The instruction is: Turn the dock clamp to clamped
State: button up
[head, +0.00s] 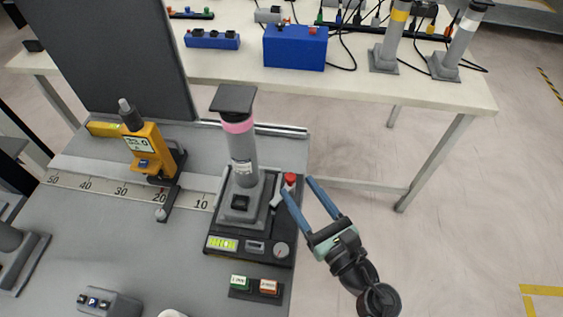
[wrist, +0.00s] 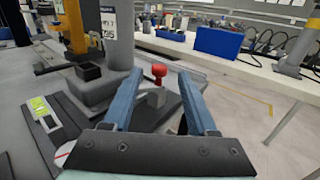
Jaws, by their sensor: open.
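The dock (head: 250,247) is a black base with a lit green display and a round dial on its front. A grey column device with a pink band (head: 240,150) stands upright on it. The dock clamp shows as a red knob (head: 290,179) with a light grey lever at the dock's right side; the red knob is also in the wrist view (wrist: 159,70). My gripper (head: 296,186) is open, with blue fingers pointing at the clamp. In the wrist view the knob appears between and beyond the fingertips (wrist: 160,82). I cannot tell whether a finger touches the lever.
A yellow gauge (head: 148,150) stands on the ruler strip left of the dock. Green and orange buttons (head: 255,287) sit in front of the dock. A long table (head: 430,85) with blue boxes and banded columns stands behind. Open floor lies to the right.

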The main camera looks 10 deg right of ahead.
jog(key=x, duration=0.7)
jog(key=shift+w+a, duration=0.1)
jog(key=shift+w, duration=0.2)
grip_shut()
